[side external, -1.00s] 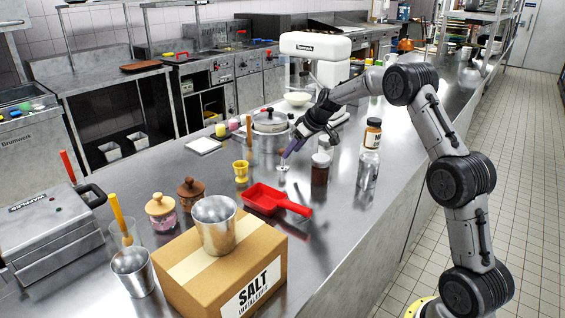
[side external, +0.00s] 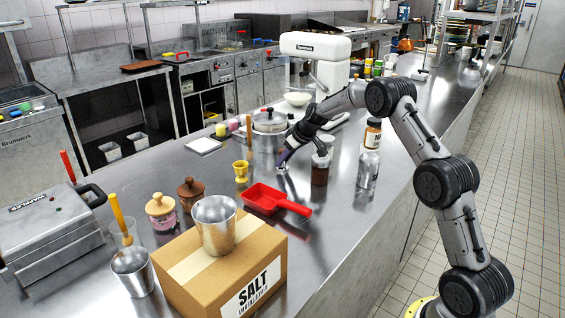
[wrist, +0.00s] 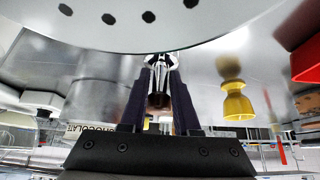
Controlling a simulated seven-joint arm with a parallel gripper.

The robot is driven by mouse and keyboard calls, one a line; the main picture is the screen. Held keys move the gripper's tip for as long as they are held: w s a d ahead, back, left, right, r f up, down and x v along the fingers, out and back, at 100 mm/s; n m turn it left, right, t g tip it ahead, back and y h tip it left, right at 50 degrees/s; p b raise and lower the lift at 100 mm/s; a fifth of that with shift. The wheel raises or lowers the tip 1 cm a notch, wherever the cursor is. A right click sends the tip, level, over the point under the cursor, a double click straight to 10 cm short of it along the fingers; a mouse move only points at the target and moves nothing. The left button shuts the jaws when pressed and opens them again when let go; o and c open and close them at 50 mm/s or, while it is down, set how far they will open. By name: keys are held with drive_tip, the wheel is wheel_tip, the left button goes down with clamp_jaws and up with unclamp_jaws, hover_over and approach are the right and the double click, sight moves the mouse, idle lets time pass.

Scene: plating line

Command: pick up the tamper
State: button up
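The tamper (side external: 282,168) stands on the steel counter, its metal base low and its upper part mostly hidden by my gripper in the side view. In the wrist view, the tamper (wrist: 160,92) shows as a shiny metal piece with a darker handle. My gripper (side external: 284,160) is lowered over it, tilted, with its fingertips close to the counter. In the wrist view, my gripper (wrist: 162,88) has its two dark fingers apart, one on each side of the tamper. A firm grip on the tamper does not show.
A dark jar (side external: 320,170) stands close to the right of my gripper, and a lidded pot (side external: 268,130) behind it.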

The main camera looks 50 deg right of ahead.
clamp_jaws()
drive_tip(key=shift+r, duration=0.1)
